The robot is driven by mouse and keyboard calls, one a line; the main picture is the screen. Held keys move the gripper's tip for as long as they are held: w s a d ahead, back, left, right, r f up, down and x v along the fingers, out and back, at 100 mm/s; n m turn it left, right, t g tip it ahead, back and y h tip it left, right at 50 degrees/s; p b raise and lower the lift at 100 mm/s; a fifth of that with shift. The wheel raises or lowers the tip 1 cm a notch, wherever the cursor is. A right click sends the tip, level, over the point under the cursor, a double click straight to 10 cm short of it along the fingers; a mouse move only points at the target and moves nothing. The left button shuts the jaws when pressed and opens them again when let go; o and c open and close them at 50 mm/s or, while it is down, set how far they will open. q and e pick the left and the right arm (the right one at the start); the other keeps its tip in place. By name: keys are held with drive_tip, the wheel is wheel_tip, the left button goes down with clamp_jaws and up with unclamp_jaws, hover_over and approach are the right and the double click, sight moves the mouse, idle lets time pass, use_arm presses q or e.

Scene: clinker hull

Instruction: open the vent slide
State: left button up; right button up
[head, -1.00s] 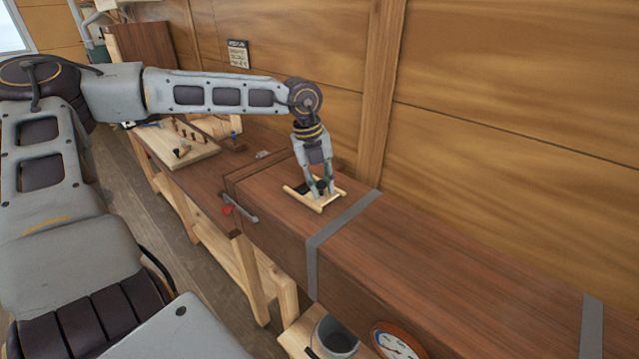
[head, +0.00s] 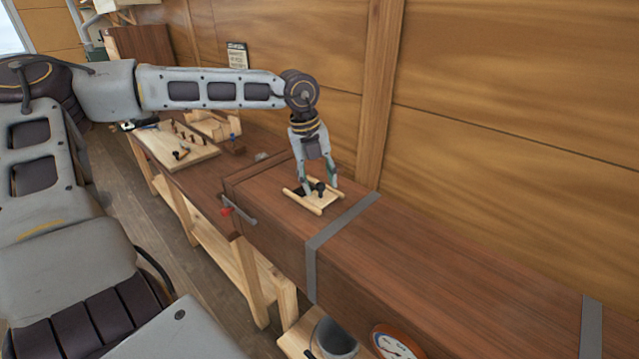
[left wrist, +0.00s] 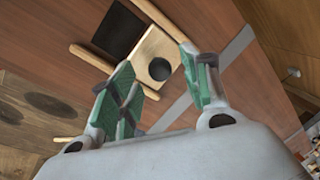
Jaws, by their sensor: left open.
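The vent slide (head: 328,199) is a pale wooden plate with a black knob (head: 320,187), lying between two pale rails on the brown planked top. In the left wrist view the plate (left wrist: 150,48) sits beside a dark square opening (left wrist: 118,30), uncovered between the rails. The opening also shows as a dark patch left of the knob in the head view. My left gripper (head: 318,180) points down over the slide with its fingers spread. The knob (left wrist: 159,69) lies between and beyond the fingertips, apparently untouched. My right gripper is not in view.
Grey straps (head: 340,225) cross the brown top. A red-tipped lever (head: 238,210) sits at its left end. A workbench (head: 205,185) with a wooden board (head: 178,150) stands beyond. A grey cup (head: 335,338) and a round dial (head: 397,342) are below. A wooden wall rises behind.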

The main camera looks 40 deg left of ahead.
sight(311, 199)
use_arm(q)
wheel_tip(311, 199, up, 10)
drive_tip(key=s+a, duration=0.1)
drive_tip(key=shift+s, duration=0.25)
drive_tip(key=shift+f, duration=0.1)
idle(0.8)
